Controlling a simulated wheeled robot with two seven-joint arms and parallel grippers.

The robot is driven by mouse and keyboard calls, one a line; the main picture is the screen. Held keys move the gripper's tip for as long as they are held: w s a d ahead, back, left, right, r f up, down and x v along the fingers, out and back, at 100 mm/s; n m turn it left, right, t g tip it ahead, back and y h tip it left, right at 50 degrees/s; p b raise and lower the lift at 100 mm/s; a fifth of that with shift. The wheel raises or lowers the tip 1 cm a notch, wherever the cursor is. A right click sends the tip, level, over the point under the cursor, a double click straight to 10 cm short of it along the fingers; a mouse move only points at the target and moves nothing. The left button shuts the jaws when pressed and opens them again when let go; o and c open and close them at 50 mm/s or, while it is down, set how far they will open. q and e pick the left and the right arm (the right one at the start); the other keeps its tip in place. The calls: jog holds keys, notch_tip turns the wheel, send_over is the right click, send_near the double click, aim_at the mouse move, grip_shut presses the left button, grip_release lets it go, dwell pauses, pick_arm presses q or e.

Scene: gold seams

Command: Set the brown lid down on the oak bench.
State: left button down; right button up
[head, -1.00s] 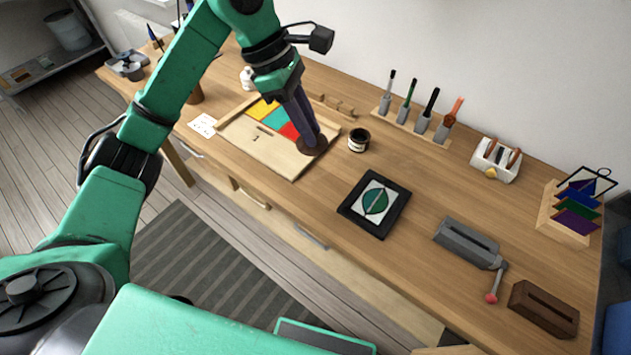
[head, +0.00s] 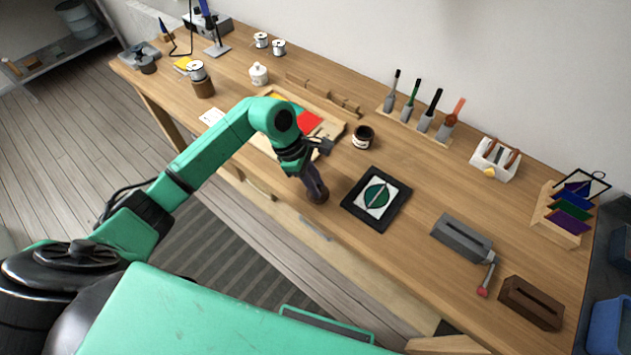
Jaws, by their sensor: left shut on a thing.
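My left gripper (head: 315,188) points down near the front edge of the oak bench (head: 420,205). It is shut on the brown lid (head: 319,198), a small dark round piece at the fingertips, partly hidden by the fingers. The lid is left of the black-framed panel, over or close to the bench's front edge. I cannot tell whether it touches the wood. An open jar with a pale label (head: 363,138) stands on the bench behind and to the right of the gripper. My right gripper is not in view.
The black frame with a green round design (head: 376,199) lies just right of the gripper. A wooden board with coloured panes (head: 335,133) is behind the arm. A grey vise (head: 462,238) and brown block (head: 531,302) stand farther right. Bare wood lies between jar and vise.

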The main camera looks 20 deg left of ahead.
pick_arm(q)
jog(key=c, duration=0.8)
grip_release()
jog(key=shift+o, duration=0.2)
jog(key=shift+r+p, duration=0.2)
jog(key=shift+p, duration=0.1)
jog(key=shift+w+a+r+b, duration=0.1)
jog(key=shift+a+r+b, duration=0.1)
jog(key=shift+r+b, duration=0.15)
jog(key=b+v, duration=0.2)
jog(key=v, duration=0.9)
jog(key=shift+d, duration=0.15)
